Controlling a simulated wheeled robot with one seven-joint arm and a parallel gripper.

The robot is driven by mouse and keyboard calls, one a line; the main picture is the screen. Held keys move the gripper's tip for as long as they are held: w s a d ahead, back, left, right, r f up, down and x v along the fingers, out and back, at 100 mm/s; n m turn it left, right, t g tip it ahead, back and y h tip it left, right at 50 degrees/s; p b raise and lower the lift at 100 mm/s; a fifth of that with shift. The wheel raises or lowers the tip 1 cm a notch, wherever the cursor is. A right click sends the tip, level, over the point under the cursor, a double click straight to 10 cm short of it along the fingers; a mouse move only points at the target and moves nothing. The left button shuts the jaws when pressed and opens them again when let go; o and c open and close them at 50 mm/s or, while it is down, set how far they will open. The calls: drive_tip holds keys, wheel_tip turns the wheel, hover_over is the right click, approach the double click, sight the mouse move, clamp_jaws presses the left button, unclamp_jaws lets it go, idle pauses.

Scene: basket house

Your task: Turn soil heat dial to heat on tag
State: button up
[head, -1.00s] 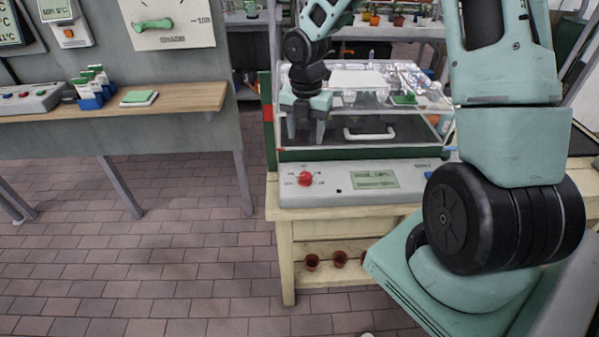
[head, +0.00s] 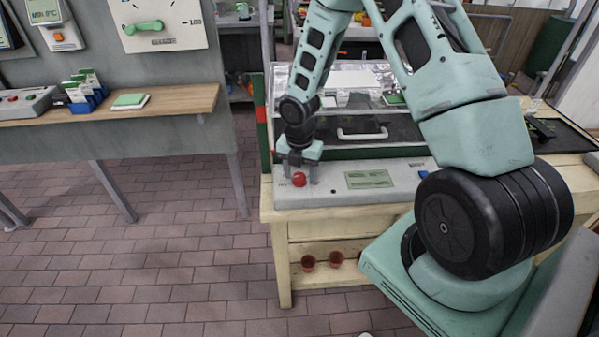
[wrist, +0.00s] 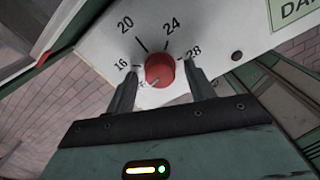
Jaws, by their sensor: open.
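The red soil heat dial (head: 299,180) sits at the left of the grey control panel. In the wrist view the dial (wrist: 159,68) is ringed by the marks 16, 20, 24 and 28. A pale mark on its face lies toward the lower left, and a longer dark line stands near 20. My gripper (head: 299,172) is open and low over the panel, with one finger on each side of the dial. Gaps seem to show between fingers and dial; I cannot tell whether they touch. I cannot single out a heat-on tag.
A display (head: 369,179) is right of the dial on the panel. Behind it stands a clear-lidded case with a white handle (head: 362,134). The wooden bench (head: 350,245) holds small pots below. A side shelf (head: 120,108) at left carries seed packets (head: 85,90). The brick floor between is clear.

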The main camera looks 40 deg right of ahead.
drive_tip(key=c, duration=1)
